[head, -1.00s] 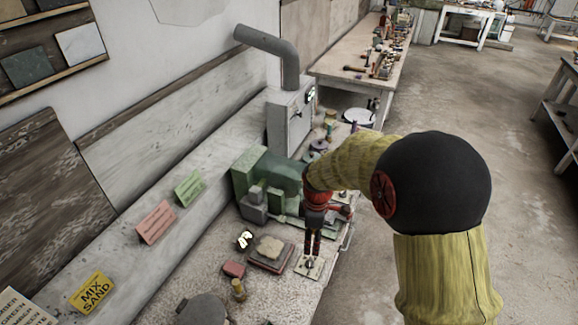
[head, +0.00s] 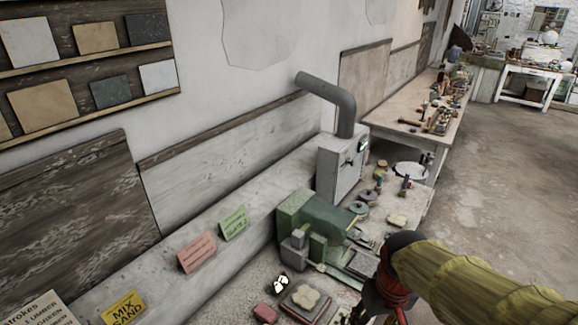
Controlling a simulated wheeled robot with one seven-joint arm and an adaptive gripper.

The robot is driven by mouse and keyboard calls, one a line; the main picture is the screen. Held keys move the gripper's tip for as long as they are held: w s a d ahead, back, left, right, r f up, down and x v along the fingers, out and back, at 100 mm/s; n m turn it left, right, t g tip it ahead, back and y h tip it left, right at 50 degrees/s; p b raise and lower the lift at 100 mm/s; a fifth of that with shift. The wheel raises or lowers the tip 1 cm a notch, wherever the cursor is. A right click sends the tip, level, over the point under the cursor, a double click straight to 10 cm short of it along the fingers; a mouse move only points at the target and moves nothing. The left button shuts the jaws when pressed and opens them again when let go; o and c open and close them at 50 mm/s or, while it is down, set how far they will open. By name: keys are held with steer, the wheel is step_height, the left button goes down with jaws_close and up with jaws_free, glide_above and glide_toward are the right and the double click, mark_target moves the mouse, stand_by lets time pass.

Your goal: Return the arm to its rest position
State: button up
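My arm, in a yellow sleeve with a dark joint, enters from the lower right of the head view. My gripper (head: 390,313) is at the bottom edge, right of the green machine, its red and dark fingers cut off by the frame. I cannot tell whether it is open or shut, or whether it holds anything.
A green machine (head: 318,217) and a grey box with a bent pipe (head: 343,165) stand on the bench against the wall. A dark pad with a pale sponge-like piece (head: 306,299) and a red block (head: 265,313) lie in front. Open floor (head: 500,190) lies at right.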

steer(key=s+r+m+t+b, duration=0.1)
steer(key=s+r+t+b, duration=0.1)
steer(key=s+r+t, duration=0.2)
steer(key=shift+s+r+t+b, duration=0.35)
steer(key=shift+s+r, duration=1.25)
steer(key=shift+r, duration=0.6)
steer(key=shift+d, duration=0.1)
